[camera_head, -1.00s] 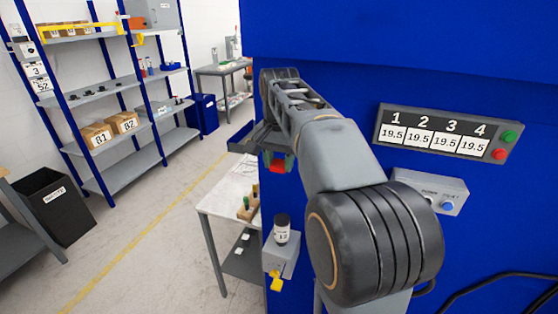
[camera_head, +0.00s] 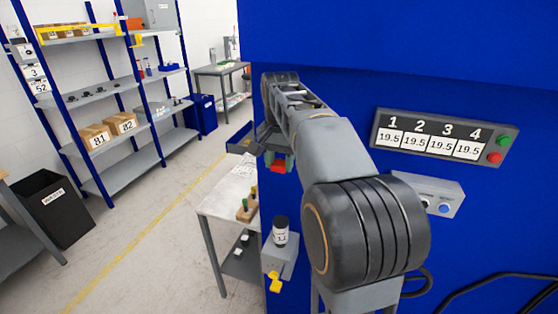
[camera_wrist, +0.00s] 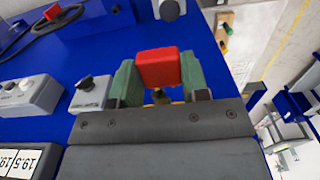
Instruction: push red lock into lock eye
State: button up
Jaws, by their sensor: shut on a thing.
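The red lock (camera_wrist: 158,68) is a small red block held between the two green fingertips of my gripper (camera_wrist: 160,76) in the wrist view. A small brass-coloured part (camera_wrist: 160,97) shows below it, between the fingers. In the head view my gripper (camera_head: 278,158) is small and partly hidden by my arm, beside the left edge of the blue machine, with the red lock (camera_head: 278,168) at its tips. I cannot make out the lock eye for certain in either view.
The blue machine (camera_head: 480,85) fills the right side, with a numbered display (camera_head: 432,142) and a button box (camera_head: 440,195). A dark-capped jar (camera_head: 281,230) stands on a grey bracket.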

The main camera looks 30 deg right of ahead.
jog(key=shift+w+d+p, duration=0.3)
jog(key=shift+d, duration=0.05)
jog(key=o, duration=1.1)
jog(key=shift+a, duration=0.1)
jog(key=shift+s+a+b, duration=1.1)
jog(key=shift+s+a, duration=0.9)
jog(key=shift+a, duration=0.1)
notch_tip(320, 180, up, 14)
jog(key=p, duration=0.2)
jog(key=shift+f, duration=0.2)
